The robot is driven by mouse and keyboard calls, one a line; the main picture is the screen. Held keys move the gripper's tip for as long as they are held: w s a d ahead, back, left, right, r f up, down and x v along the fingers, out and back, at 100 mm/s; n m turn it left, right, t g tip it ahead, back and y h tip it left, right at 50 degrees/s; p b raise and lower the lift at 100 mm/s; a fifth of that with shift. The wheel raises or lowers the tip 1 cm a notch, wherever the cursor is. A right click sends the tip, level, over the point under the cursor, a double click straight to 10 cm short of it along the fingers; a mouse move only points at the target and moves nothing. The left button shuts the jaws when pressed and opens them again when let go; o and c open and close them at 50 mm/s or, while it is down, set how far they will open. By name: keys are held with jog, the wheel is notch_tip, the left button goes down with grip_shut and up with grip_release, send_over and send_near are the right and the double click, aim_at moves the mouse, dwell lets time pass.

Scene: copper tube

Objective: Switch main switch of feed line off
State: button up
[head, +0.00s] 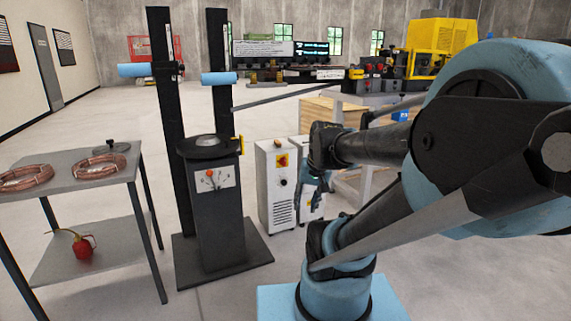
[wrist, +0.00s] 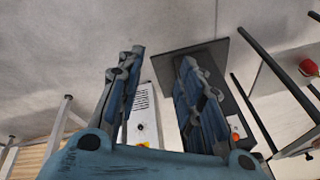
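A white cabinet (head: 277,195) stands on the floor at the centre of the head view. On its upper front is a red and yellow switch (head: 282,160); its turn position is too small to read. The cabinet's vented front (wrist: 142,103) shows between my fingers in the wrist view, with a small yellow patch near its lower end there. My gripper (wrist: 162,56) is open, with nothing between its two blue fingers. In the head view my gripper (head: 314,192) hangs just right of the cabinet, partly hidden by my arm. I cannot see it touching the switch.
A dark machine (head: 216,215) with a round top and tall posts stands left of the cabinet. A grey table (head: 70,176) with copper coils is at far left. A workbench (head: 360,100) with a yellow machine (head: 428,48) is behind. Floor before the cabinet is clear.

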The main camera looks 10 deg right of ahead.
jog(key=w+a+r+m+t+y, duration=0.2)
jog(key=w+a+r+m, duration=0.1)
jog(key=w, duration=0.9)
jog(key=w+a+r+m+t+y, duration=0.1)
jog(key=w+a+r+m+y, duration=0.2)
jog(key=w, duration=0.9)
jog(key=w+d+f+m+t, duration=0.15)
jog(key=w+m, duration=0.25)
jog(key=w, duration=0.6)
jog(key=w+m+t, duration=0.2)
jog(key=w+m, duration=0.2)
jog(key=w, duration=0.6)
jog(key=w+d+f+m+t+y, duration=0.1)
jog(key=w+d+f+m+t, duration=0.2)
jog(key=w, duration=0.4)
jog(key=w+d+f+m+t, duration=0.1)
jog(key=w+d+f+m, duration=0.1)
jog(key=w+f+m, duration=0.4)
jog(key=m+t+h, duration=0.2)
jog(key=m+t, duration=0.2)
jog(key=m, duration=0.4)
send_near(285, 160)
jog(key=shift+g, duration=0.25)
jog(key=x, duration=0.9)
jog(key=shift+w+r, duration=0.35)
grip_shut()
